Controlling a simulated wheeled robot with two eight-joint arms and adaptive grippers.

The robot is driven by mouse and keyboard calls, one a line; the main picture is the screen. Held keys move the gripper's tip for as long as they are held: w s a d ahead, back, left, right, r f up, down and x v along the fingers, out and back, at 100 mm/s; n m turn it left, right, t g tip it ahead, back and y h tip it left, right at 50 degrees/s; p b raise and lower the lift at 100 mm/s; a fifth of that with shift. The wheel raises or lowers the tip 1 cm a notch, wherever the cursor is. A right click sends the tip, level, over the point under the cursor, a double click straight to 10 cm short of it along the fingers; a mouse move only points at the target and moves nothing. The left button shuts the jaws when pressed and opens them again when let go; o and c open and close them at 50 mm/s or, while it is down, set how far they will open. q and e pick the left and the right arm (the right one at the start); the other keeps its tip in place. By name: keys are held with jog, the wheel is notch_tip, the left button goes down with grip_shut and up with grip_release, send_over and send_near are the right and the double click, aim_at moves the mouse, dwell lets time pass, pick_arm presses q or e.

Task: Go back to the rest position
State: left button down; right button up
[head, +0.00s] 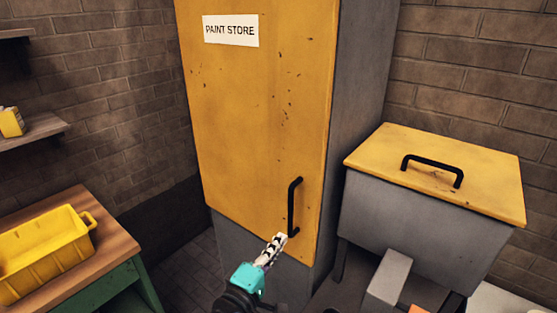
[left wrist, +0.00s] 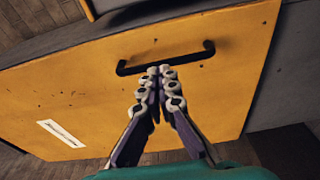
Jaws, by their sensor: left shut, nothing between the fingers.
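My left gripper (head: 277,241) is in front of the yellow paint store door (head: 262,110), close to the lower end of its black handle (head: 292,208). Its fingers are together with nothing between them. In the left wrist view the closed fingertips (left wrist: 158,72) overlap the middle of the handle (left wrist: 190,57); I cannot tell whether they touch it. The door (left wrist: 215,95) looks shut against the grey cabinet (head: 358,80). My right gripper is not in view.
A grey bin with a yellow lid (head: 480,183) and black handle stands to the right. At lower left a yellow tray (head: 40,255) sits on a wooden-topped green bench (head: 110,245). A shelf (head: 40,130) holds a small yellow item. Brick walls stand behind.

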pick_arm(q)
jog(key=s+a+f+m+g+y, duration=0.4)
jog(key=s+a+f+m, duration=0.2)
jog(key=s+a, duration=0.1)
jog(key=s+a+f+m+g+y, duration=0.4)
jog(key=s+a+f+m, duration=0.2)
jog(key=a, duration=0.4)
jog(key=shift+s+a+f+g+y, duration=0.25)
jog(key=shift+s+f+g+y, duration=0.05)
jog(key=shift+s+f+g, duration=0.15)
